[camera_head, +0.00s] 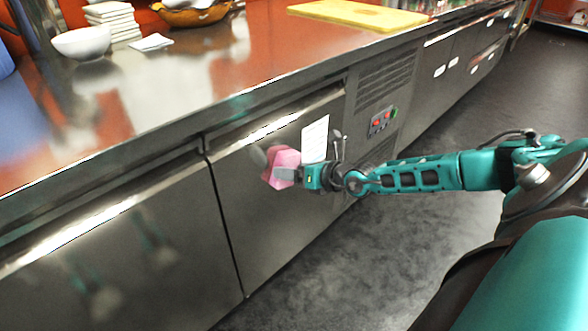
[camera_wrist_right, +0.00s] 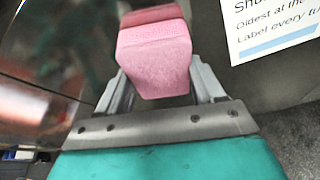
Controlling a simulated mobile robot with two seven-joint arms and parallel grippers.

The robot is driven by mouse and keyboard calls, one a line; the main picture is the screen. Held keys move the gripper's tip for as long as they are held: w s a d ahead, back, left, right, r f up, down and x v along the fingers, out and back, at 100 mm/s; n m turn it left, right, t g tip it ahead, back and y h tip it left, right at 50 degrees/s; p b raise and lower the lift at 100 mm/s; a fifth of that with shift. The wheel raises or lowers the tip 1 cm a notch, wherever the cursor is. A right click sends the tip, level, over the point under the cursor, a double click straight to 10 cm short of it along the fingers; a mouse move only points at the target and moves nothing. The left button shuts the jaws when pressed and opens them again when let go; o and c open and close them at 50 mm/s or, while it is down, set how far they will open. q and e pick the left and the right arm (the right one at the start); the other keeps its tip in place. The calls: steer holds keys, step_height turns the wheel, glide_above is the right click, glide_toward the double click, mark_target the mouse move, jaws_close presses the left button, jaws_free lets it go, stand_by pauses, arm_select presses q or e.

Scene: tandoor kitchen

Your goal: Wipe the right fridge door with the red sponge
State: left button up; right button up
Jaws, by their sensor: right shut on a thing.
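The red sponge (camera_head: 282,166), pinkish in this light, is held in my right gripper (camera_head: 287,174), which is shut on it. The right wrist view also shows the sponge (camera_wrist_right: 155,58) between the two grey fingers (camera_wrist_right: 160,88). The right fridge door (camera_head: 265,215) is a dark, shiny steel panel under the counter. The sponge is in front of its upper part, close to its surface; I cannot tell whether it touches. A white paper label (camera_head: 315,139) is on the steel front just right of the sponge. My left gripper is not in view.
The left fridge door (camera_head: 120,250) shows blurred teal reflections. The steel counter (camera_head: 240,75) above holds a white bowl (camera_head: 82,43), stacked white dishes (camera_head: 112,20), a copper pan (camera_head: 190,14) and a yellow board (camera_head: 358,14). A control panel (camera_head: 382,121) is right of the door. The floor (camera_head: 340,260) is clear.

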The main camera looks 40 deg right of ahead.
steer(key=shift+a+f+p, duration=0.15)
steer(key=shift+a+p, duration=0.7)
steer(key=shift+a, duration=0.1)
steer(key=shift+c, duration=0.3)
steer(key=shift+a+p, duration=1.05)
steer(key=shift+p, duration=0.05)
steer(key=shift+s+a+r+p, duration=0.1)
steer(key=shift+a+r+p, duration=0.05)
steer(key=shift+a+p, duration=0.45)
steer(key=shift+a+r+p, duration=0.15)
steer(key=shift+a+p, duration=0.35)
steer(key=shift+p, duration=0.15)
steer(key=shift+s+a+f+p, duration=0.15)
steer(key=shift+a+p, duration=0.35)
steer(key=shift+a, duration=0.25)
steer(key=shift+s+a+p, duration=0.1)
steer(key=shift+a+p, duration=0.75)
steer(key=shift+a, duration=0.1)
steer(key=shift+s+a+f+p, duration=0.15)
steer(key=shift+a+p, duration=0.2)
steer(key=shift+a, duration=0.3)
steer(key=shift+s+d, duration=0.1)
steer(key=shift+s, duration=0.05)
